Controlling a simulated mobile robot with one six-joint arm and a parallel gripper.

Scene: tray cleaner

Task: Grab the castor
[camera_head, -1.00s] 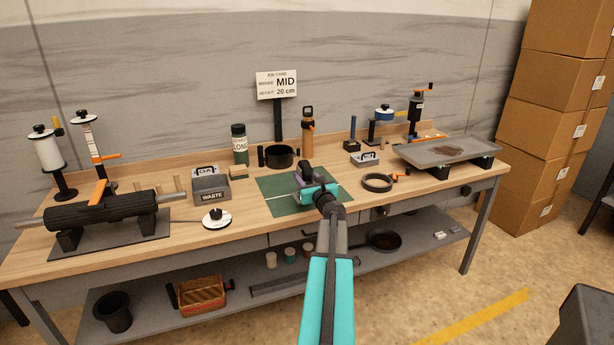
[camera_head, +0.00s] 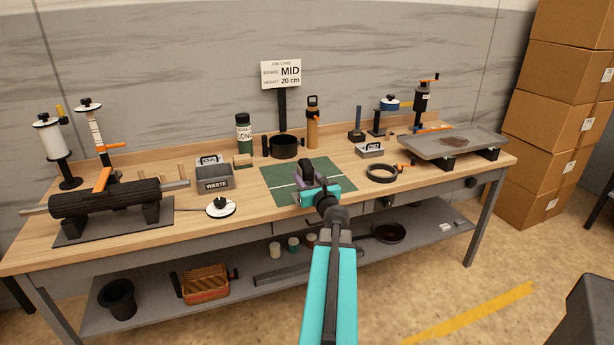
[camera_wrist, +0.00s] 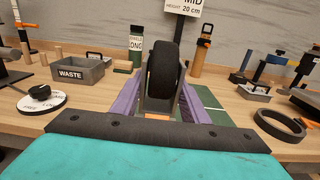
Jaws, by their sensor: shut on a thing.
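The castor (camera_wrist: 163,77) has a black wheel in a grey fork. It stands upright between the two purple fingers of my gripper (camera_wrist: 157,103) in the wrist view, and they are shut on it. In the head view the castor (camera_head: 305,168) shows small and dark above my gripper (camera_head: 308,184), over the green mat (camera_head: 281,176). The lower part of the castor is hidden by my gripper. I cannot tell how far it is above the mat.
A black ring (camera_head: 381,173) lies right of the mat. A WASTE box (camera_head: 214,183) and a white disc with a black knob (camera_head: 221,207) are to the left. A black cup (camera_head: 285,146), a green bottle (camera_head: 244,134) and an orange bottle (camera_head: 312,128) stand behind.

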